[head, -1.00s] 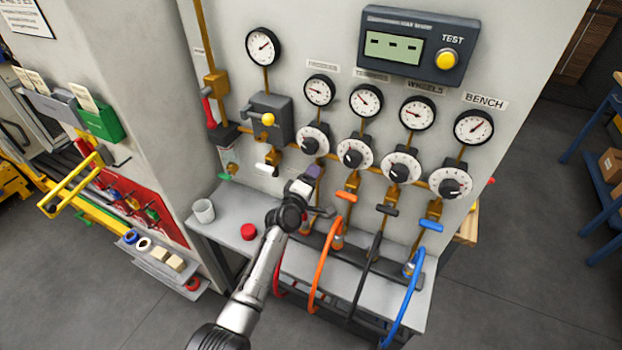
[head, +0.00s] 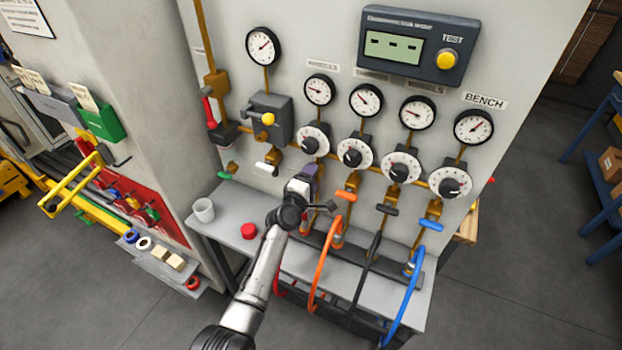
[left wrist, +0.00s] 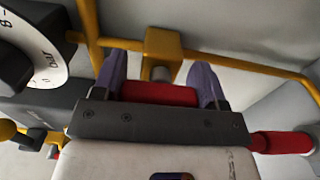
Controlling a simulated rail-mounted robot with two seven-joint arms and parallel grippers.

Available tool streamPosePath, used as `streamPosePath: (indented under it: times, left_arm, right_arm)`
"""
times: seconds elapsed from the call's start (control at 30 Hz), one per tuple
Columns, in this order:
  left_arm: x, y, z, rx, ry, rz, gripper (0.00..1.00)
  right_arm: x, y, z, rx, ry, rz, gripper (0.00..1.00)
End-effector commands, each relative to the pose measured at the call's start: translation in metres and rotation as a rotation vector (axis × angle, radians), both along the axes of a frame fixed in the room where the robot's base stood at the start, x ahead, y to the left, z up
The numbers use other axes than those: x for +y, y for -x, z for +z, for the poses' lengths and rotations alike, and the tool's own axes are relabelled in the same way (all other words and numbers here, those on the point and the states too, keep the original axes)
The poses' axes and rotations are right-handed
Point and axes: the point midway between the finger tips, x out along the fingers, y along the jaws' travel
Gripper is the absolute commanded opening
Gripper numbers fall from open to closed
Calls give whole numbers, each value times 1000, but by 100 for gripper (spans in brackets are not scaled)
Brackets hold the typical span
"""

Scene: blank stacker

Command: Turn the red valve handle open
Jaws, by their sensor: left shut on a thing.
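The red valve handle (left wrist: 158,94) lies between the two purple fingers of my left gripper (left wrist: 160,88) in the left wrist view. The fingers are shut on it, one at each side, in front of a yellow pipe fitting (left wrist: 162,45). In the head view my left gripper (head: 309,174) is at the leftmost of the hose branches, below the first white dial. There the gripper hides the red handle. My right gripper is not in view.
Orange (head: 346,196), black (head: 387,209) and blue (head: 431,224) handles sit on the branches to the right, with hoses hanging below. A grey cup (head: 203,210) and red cap (head: 248,231) stand on the bench. A red lever (head: 210,112) is on the left pipe.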

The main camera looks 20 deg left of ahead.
Motion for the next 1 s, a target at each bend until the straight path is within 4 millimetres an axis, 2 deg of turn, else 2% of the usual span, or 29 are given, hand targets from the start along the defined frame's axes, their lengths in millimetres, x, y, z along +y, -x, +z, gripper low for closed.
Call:
streamPosePath:
  times: [0.07, 0.1, 0.37, 0.6, 0.73, 0.87, 1.0]
  left_arm:
    - [0, 0, 0, 0, 4, 0, 42]
    - [0, 0, 0, 0, 4, 0, 68]
    - [0, 0, 0, 0, 2, 0, 92]
    - [0, 1, 0, 0, 1, 0, 92]
    - [0, 8, 1, 1, 2, -1, 92]
    - [2, 25, 2, 1, 1, 0, 92]
    - [5, 51, 2, 0, 1, 1, 92]
  right_arm:
    - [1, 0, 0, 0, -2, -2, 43]
    - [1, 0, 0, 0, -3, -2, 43]
    - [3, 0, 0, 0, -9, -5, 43]
    - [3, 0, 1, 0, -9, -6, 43]
    - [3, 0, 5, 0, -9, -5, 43]
    - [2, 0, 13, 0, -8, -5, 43]
    - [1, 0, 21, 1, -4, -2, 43]
